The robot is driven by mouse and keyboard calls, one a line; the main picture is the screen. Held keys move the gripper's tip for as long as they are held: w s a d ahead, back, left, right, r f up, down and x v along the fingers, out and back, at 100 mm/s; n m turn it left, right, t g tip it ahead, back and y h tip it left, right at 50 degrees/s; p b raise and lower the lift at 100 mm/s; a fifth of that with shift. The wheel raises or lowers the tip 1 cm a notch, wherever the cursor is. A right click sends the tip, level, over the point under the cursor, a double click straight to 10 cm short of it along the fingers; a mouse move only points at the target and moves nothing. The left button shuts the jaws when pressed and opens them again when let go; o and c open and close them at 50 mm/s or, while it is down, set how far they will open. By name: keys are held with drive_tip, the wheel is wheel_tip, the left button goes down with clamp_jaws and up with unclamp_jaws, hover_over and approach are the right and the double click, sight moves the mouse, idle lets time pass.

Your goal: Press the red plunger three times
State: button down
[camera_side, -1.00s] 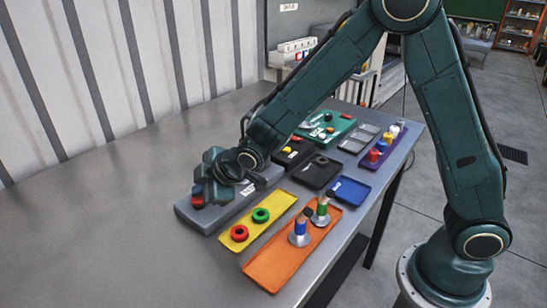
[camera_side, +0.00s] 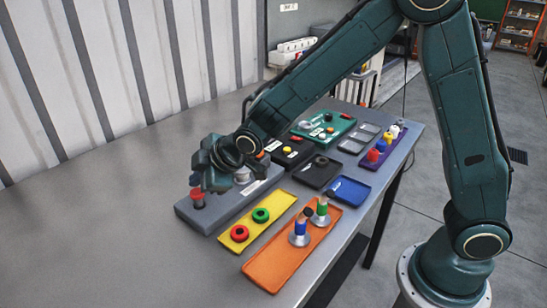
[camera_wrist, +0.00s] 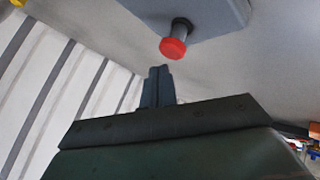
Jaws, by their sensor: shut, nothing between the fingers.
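The red plunger (camera_side: 197,193) stands at the left end of a long grey box (camera_side: 228,212). In the wrist view its red cap (camera_wrist: 173,48) sits on a dark shaft coming out of the grey box (camera_wrist: 215,22). My gripper (camera_wrist: 160,70) has its fingers closed together with nothing between them. The fingertips lie just beside the red cap in the wrist view, with a small gap showing. In the side view my gripper (camera_side: 200,172) is above the plunger and partly hides it; I cannot tell the exact height between them.
A yellow tray (camera_side: 253,232) with red and green rings lies in front of the box, and an orange tray (camera_side: 275,266) with two handled pieces beyond it. A blue tray (camera_side: 349,191), black boxes and a green panel (camera_side: 325,127) stand farther right. The table's left is clear.

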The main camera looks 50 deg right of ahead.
drive_tip(key=shift+r, duration=2.5)
idle(1.1)
wheel_tip(320, 180, up, 4)
drive_tip(key=shift+f, duration=0.1)
drive_tip(key=shift+f, duration=0.1)
idle(0.4)
drive_tip(key=shift+f, duration=4.3)
drive_tip(key=shift+f, duration=0.45)
